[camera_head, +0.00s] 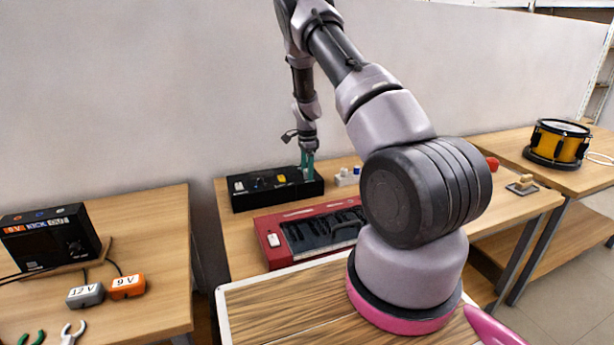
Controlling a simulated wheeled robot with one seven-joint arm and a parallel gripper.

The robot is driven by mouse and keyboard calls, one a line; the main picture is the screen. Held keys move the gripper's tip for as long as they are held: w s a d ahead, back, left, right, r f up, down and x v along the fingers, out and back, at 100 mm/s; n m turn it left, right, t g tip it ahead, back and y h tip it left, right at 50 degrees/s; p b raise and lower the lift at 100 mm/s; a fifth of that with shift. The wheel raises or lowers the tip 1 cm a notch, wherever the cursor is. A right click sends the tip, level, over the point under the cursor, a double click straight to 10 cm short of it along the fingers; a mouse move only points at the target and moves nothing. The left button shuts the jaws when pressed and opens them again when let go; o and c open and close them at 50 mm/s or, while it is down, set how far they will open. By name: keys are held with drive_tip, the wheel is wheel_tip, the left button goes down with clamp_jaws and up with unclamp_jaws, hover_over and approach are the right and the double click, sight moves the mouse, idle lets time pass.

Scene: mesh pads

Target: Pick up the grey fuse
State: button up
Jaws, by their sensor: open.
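A low black box (276,198) stands on the middle table near the wall. A small white piece (239,186) and a small yellow piece (281,179) show on its top. My gripper (307,174) points down with teal fingers over the right part of this box. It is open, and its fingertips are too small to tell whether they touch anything. I cannot clearly pick out a grey fuse; it may be small or hidden by the fingers. A grey block marked 12 V (86,295) lies on the left table, beside an orange block marked 9 V (127,286).
A red case with dark slots (276,256) lies in front of the black box, partly hidden by my arm. Small white and blue items (347,177) stand right of the box. A black device (50,238) is on the left table. A yellow drum (558,144) stands far right.

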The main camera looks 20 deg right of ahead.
clamp_jaws()
wheel_tip(320, 180, up, 14)
idle(1.3)
